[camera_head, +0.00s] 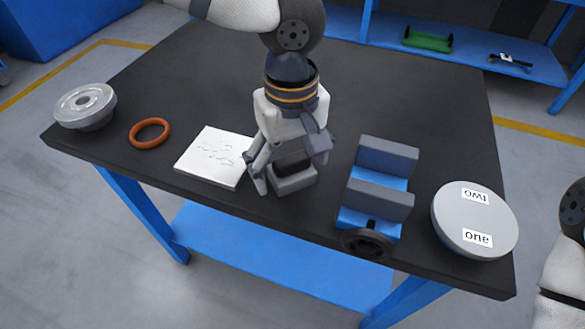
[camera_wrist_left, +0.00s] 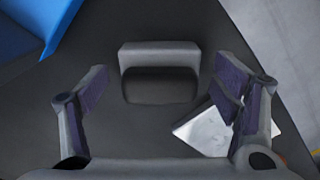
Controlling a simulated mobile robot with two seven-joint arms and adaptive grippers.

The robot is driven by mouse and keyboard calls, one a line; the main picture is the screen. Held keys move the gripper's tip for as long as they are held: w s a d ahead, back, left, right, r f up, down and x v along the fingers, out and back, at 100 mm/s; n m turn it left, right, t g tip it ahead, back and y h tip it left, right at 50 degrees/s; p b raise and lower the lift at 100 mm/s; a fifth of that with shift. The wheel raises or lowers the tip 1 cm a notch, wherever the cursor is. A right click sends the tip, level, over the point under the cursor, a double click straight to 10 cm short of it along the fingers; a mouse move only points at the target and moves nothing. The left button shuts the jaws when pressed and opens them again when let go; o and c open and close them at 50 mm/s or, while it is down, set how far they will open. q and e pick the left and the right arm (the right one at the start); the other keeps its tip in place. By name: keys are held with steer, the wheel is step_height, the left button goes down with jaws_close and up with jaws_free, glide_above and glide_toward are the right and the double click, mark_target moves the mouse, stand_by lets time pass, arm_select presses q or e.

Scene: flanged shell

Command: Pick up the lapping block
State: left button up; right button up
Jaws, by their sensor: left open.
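The lapping block (camera_head: 294,182), a grey block with a dark upper part, lies on the black table near its front edge. My left gripper (camera_head: 288,168) points down over it, open, with a finger on either side and partly hiding it. In the left wrist view the block (camera_wrist_left: 160,51) sits between the open fingers of the left gripper (camera_wrist_left: 160,88). Gaps show on both sides, so the fingers look apart from it. My right gripper is out of view.
A white sheet (camera_head: 211,157) lies close left of the block, with an orange ring (camera_head: 150,133) and a grey flanged part (camera_head: 85,105) farther left. A blue vise (camera_head: 379,188) and a round plate marked "one" and "two" (camera_head: 474,218) stand right. The table's back is clear.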

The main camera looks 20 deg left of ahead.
mark_target(292, 157)
arm_select(q)
steer(key=shift+r, duration=0.15)
steer(key=c, duration=1.6)
step_height(292, 157, up, 3)
steer(key=shift+w+p, duration=0.1)
steer(key=shift+p, duration=0.2)
steer(key=shift+c, duration=0.2)
steer(key=s+d+r+p, duration=0.2)
steer(key=s+r+p, duration=0.1)
steer(key=s+r, duration=0.7)
steer(key=s, duration=0.4)
steer(key=shift+d+p, duration=0.4)
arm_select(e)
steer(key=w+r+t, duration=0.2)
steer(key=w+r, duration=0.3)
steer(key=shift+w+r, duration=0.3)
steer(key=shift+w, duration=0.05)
